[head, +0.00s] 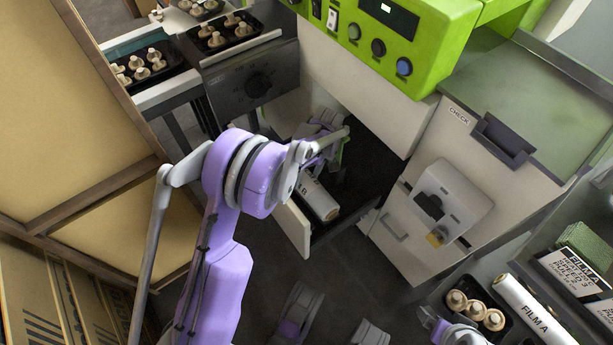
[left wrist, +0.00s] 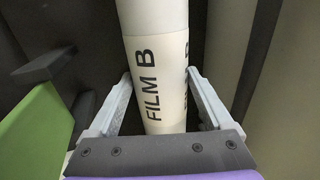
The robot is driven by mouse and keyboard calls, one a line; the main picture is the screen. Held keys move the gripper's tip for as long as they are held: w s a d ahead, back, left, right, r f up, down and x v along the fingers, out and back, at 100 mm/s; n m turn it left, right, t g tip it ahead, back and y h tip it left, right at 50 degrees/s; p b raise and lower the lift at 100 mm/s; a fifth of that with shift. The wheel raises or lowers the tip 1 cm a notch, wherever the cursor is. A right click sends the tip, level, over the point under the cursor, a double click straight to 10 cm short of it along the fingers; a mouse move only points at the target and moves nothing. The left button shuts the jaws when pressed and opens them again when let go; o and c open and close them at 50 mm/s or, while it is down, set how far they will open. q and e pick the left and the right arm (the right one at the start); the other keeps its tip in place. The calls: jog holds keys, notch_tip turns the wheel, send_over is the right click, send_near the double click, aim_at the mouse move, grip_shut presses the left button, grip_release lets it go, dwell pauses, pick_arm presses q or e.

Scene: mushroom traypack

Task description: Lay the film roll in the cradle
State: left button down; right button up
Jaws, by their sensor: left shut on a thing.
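A white film roll marked FILM B (head: 318,199) lies slantwise within the open drawer-like bay (head: 292,230) below the green machine. Its far end is hidden behind my left arm and hand. My left gripper (head: 322,152) reaches down into the bay. In the left wrist view the film roll (left wrist: 155,55) runs between the two grey fingers of the gripper (left wrist: 160,90), which are shut on it. The cradle cannot be made out clearly, and I cannot tell whether the roll rests in it. My right gripper (head: 430,318) is partly visible at the lower right; its jaws are unclear.
A second roll marked FILM A (head: 524,303) lies at the right beside a tray of mushrooms (head: 464,312) and a film label card (head: 572,272). The green control panel (head: 385,40) overhangs the bay. More mushroom trays (head: 158,82) stand at the upper left. A tan partition (head: 75,110) borders the left.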

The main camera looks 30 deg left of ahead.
pick_arm(q)
jog(key=shift+f, duration=0.1)
grip_release()
jog(key=p+v, duration=0.2)
jog(key=v, duration=0.8)
jog(key=shift+r+p, duration=0.35)
jog(key=shift+p, duration=0.05)
jog(key=shift+d+r, duration=0.1)
